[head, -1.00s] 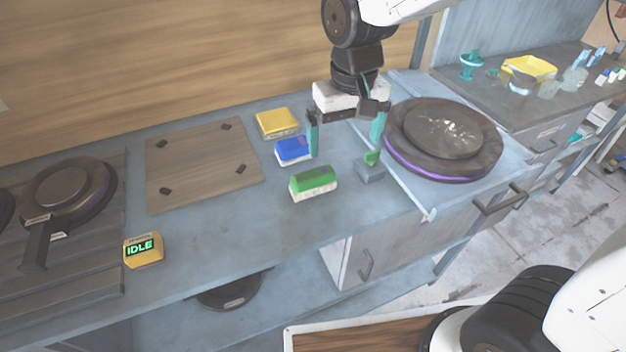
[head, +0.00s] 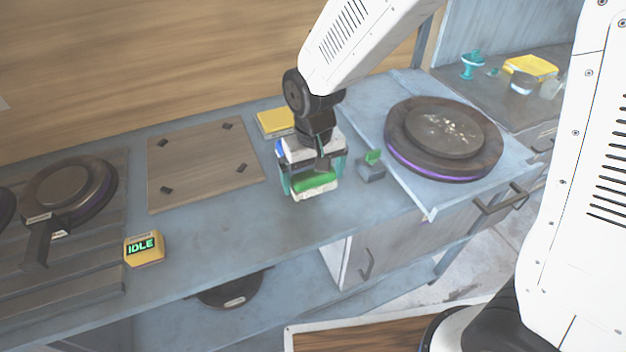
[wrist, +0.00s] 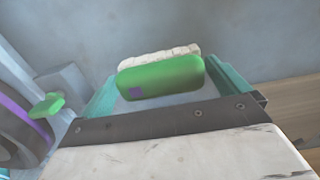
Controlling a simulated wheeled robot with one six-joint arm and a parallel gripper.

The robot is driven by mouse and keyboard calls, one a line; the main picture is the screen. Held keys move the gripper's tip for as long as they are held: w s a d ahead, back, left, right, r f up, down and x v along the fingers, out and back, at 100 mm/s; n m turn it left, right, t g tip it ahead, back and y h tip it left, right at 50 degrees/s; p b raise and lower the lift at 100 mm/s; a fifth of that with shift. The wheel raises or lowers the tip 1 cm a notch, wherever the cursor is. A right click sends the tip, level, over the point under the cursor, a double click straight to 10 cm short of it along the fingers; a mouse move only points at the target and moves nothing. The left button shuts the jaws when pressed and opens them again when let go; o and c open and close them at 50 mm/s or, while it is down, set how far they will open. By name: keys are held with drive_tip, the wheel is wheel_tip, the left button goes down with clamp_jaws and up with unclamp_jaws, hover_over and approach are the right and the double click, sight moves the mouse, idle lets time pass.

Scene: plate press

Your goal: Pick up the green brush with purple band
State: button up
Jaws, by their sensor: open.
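The green brush (head: 316,182) lies on the grey-blue counter with its pale bristle side showing below the green back. In the wrist view the green brush (wrist: 160,78) has a small purple patch near its left end; whether this is a full band I cannot tell. My gripper (head: 312,178) is over it, with one teal finger on each side of the brush. The fingers are open, and in the wrist view my gripper (wrist: 165,92) has the brush between them. Whether a finger touches it I cannot tell.
A yellow brush (head: 275,122) and a mostly hidden blue brush (head: 280,148) lie just behind. A grey block with a green top (head: 371,166) stands close on the right, before the round plate press (head: 443,135). A yellow IDLE display (head: 144,248) is left. The counter in front is clear.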

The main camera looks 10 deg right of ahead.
drive_tip(key=c, duration=0.7)
drive_tip(key=shift+c, duration=0.2)
